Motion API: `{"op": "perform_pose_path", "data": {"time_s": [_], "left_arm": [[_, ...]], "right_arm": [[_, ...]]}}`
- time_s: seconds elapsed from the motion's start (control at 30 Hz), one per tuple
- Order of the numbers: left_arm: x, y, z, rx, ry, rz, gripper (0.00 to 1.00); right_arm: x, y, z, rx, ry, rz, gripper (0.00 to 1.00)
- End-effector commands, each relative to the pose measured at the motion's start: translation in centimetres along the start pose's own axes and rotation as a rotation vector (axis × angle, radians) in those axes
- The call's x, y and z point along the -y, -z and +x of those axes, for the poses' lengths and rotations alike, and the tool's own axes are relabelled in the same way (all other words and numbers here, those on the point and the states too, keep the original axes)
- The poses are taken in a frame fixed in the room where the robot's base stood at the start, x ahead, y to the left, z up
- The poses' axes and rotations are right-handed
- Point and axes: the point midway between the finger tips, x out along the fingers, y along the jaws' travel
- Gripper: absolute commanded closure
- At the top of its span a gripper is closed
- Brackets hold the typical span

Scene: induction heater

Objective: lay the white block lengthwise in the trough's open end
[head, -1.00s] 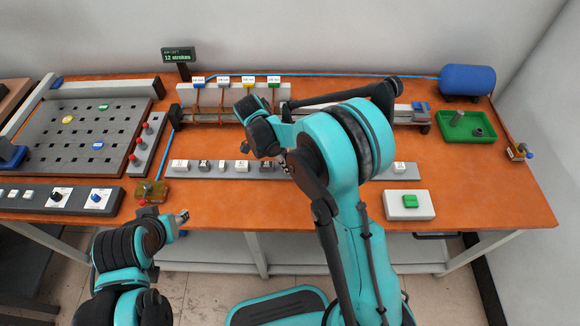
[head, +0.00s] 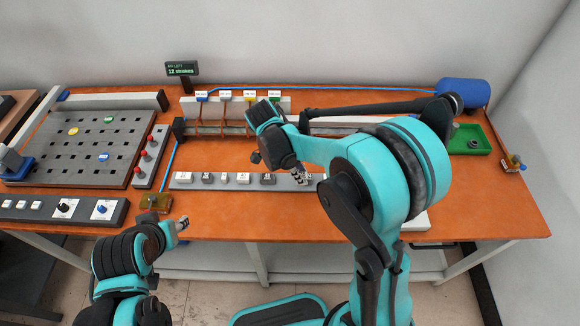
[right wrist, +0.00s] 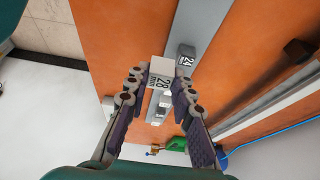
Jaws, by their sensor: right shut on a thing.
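My right gripper (right wrist: 160,78) is shut on a white block (right wrist: 162,72) marked 28, which sits between its fingertips in the right wrist view. In the head view, my right gripper (head: 302,174) is over the right part of the grey block rack (head: 222,187); the arm hides much there. I cannot tell whether the block is clear of the rack. The trough (head: 225,131) runs along the back of the bench, with copper coils around its left part; my arm covers some of its right part. My left gripper (head: 182,224) is at the bench's front left; its jaws are unclear.
Several labelled blocks stand on the rack, including a dark one marked 24 (right wrist: 186,56) beside the held block. A perforated plate (head: 85,145) lies at left. A green tray (head: 470,140) and blue tank (head: 462,92) are at right.

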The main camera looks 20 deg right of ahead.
Motion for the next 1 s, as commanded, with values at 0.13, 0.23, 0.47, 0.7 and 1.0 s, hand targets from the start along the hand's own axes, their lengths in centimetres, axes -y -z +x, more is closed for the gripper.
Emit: {"op": "perform_pose_path", "data": {"time_s": [0.13,0.23,0.47,0.7,1.0], "left_arm": [[0.0,0.7,-1.0,0.0,0.0,0.0,0.6],[0.0,0.9,-1.3,0.0,0.0,0.0,0.6],[0.0,1.3,-1.9,0.0,0.0,0.0,0.6],[0.0,2.1,-2.9,0.0,0.0,0.0,0.6],[0.0,2.9,-4.0,0.0,0.0,0.0,0.6]], "right_arm": [[-2.4,2.8,-1.2,0.0,0.0,0.001,1.0],[-3.5,3.9,-1.5,0.0,-0.001,0.001,1.0],[-2.0,4.9,-2.3,0.001,0.0,0.003,1.0],[8.7,5.4,-3.1,0.002,0.0,0.006,1.0],[20.6,7.7,-1.0,0.0,0.003,0.005,1.0]]}}
